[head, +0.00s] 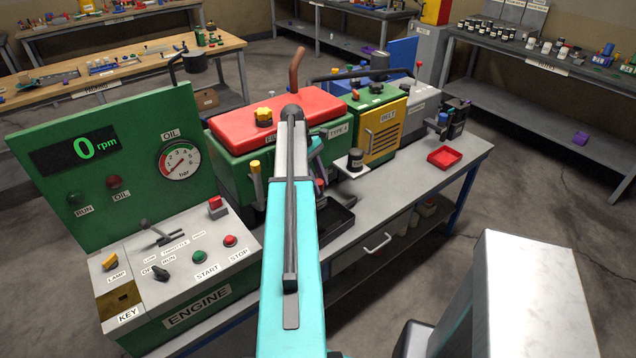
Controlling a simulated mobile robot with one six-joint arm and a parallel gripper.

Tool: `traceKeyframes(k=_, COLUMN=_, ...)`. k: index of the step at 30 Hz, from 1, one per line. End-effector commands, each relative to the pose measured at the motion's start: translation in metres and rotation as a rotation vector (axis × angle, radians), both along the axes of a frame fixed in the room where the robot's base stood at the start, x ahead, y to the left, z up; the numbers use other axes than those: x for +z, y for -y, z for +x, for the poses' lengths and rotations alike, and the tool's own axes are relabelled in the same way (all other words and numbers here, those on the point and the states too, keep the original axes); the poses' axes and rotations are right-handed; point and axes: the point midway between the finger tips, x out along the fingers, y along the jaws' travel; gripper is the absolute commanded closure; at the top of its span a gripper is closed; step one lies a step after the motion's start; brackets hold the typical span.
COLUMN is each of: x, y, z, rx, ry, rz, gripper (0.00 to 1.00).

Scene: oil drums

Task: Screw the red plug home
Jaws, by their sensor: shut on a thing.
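My turquoise arm rises through the middle of the head view and hides much of the engine's front. My gripper (318,178) is partly hidden beyond the arm, low at the engine's front above a black tray (338,217). A small red piece, seemingly the red plug (320,184), shows at the gripper, and the gripper is shut on it. How far the plug sits in its hole, and whether it is straight, cannot be seen. The green engine (234,165) has a red top cover (220,124) with a yellow cap (263,116).
The green control panel (110,150) reads 0 rpm and stands left of the engine. A dark can (355,160) stands on a small ledge right of my arm. A red tray (445,157) lies on the grey bench.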

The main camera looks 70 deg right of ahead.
Motion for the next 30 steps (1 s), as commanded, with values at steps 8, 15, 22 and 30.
traceKeyframes(k=8, x=-0.0011, y=0.0002, z=-0.0002, rx=-0.004, ry=0.0, rz=-0.001, gripper=1.0)
traceKeyframes(k=15, x=0.0, y=0.0016, z=-0.0002, rx=-0.113, ry=-0.001, rz=0.001, gripper=1.0)
traceKeyframes(k=22, x=-0.0004, y=0.0012, z=0.0002, rx=-0.28, ry=0.001, rz=0.001, gripper=1.0)
traceKeyframes(k=30, x=-0.0003, y=0.0008, z=-0.0004, rx=-0.473, ry=0.001, rz=0.0, gripper=1.0)
